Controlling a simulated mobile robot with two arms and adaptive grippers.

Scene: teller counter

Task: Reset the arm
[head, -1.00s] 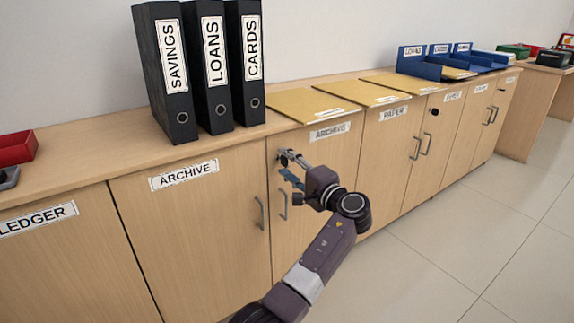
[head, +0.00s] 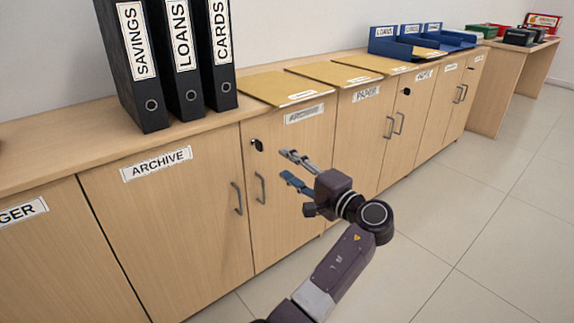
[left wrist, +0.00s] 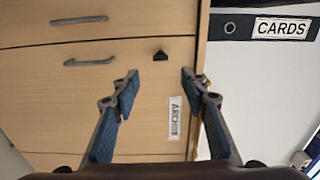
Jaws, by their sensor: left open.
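My left gripper (head: 290,168) is open and empty in front of the right-hand archive cabinet door (head: 292,190). It stands apart from the door, with no object between its fingers. In the left wrist view, the two blue-padded fingers (left wrist: 158,90) are spread wide. A black lock knob (head: 257,145) sits near the top left of that door, and it also shows in the left wrist view (left wrist: 160,55). My right gripper is not in view.
Black binders (head: 183,60) marked SAVINGS, LOANS and CARDS stand on the counter (head: 50,148). Yellow folders (head: 285,88) lie beside them, and blue trays (head: 395,44) stand farther back. Door handles (head: 238,198) stick out. Open tiled floor (head: 480,230) lies to the right.

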